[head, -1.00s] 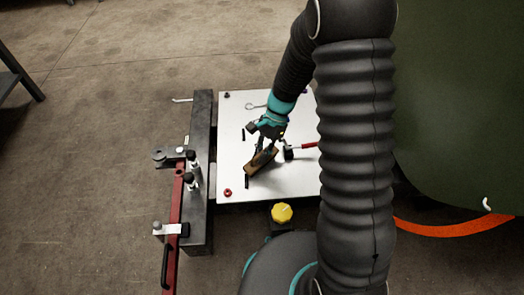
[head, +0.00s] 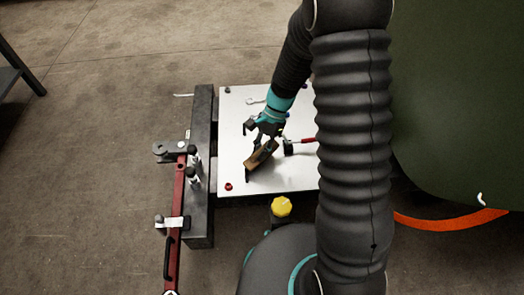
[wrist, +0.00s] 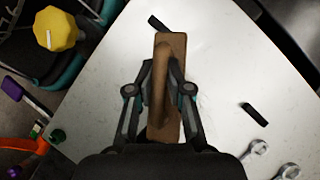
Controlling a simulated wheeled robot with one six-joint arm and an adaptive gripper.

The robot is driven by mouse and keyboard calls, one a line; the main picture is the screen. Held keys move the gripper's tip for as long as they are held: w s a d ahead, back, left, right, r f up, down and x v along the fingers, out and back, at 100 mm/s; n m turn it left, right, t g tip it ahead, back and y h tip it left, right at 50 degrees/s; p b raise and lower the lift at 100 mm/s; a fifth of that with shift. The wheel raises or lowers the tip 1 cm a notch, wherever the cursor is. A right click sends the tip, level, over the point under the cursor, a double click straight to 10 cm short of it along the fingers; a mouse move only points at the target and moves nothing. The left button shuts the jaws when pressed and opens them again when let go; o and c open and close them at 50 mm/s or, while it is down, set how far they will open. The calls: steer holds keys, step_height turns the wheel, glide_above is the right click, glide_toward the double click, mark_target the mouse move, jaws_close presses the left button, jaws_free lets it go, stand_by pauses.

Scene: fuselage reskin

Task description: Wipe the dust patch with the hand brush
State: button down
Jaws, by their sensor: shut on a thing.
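The hand brush (head: 262,155) has a brown wooden body and handle. My gripper (head: 264,139) is shut on it, above the white panel (head: 290,177). In the wrist view the brush (wrist: 168,90) stands between the two fingers of my gripper (wrist: 160,95), its long side running up the picture. Its bristles are hidden under the body, so I cannot tell whether they touch the panel. I cannot clearly make out the dust patch; only faint marks show on the panel.
A red-handled tool (head: 303,140) lies right of the brush. A small red part (head: 228,186) lies at the panel's near left. Wrenches (wrist: 259,149) and a black piece (wrist: 255,114) lie on the panel. A dark beam (head: 201,215) borders it on the left. A yellow knob (head: 281,207) stands in front.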

steer(key=shift+w+d+f+p, duration=0.1)
steer(key=shift+w+f+p, duration=0.15)
steer(key=shift+w, duration=0.35)
steer(key=shift+w+d+f+p, duration=0.1)
steer(key=shift+w+f+p, duration=0.1)
steer(key=shift+w, duration=0.35)
steer(key=shift+w+r, duration=0.2)
steer(key=shift+w, duration=0.85)
steer(key=shift+w+f+p, duration=0.15)
steer(key=shift+w+p, duration=0.25)
steer(key=shift+w, duration=1.2)
steer(key=shift+w+f+p, duration=0.1)
steer(key=shift+w+p, duration=0.25)
steer(key=shift+w, duration=1.2)
steer(key=shift+w+p, duration=0.3)
steer(key=shift+w, duration=1.45)
steer(key=shift+s+d, duration=0.1)
steer(key=shift+d, duration=0.65)
steer(key=shift+s+r+p, duration=0.15)
steer(key=shift+s+p, duration=0.15)
steer(key=shift+s, duration=6.35)
steer(key=shift+s+f, duration=0.15)
steer(key=shift+s, duration=0.7)
steer(key=shift+s+f, duration=0.1)
steer(key=shift+s, duration=0.75)
steer(key=shift+r, duration=0.15)
steer(key=shift+w+r+p, duration=0.1)
steer(key=shift+w+p, duration=0.6)
steer(key=shift+w, duration=4.4)
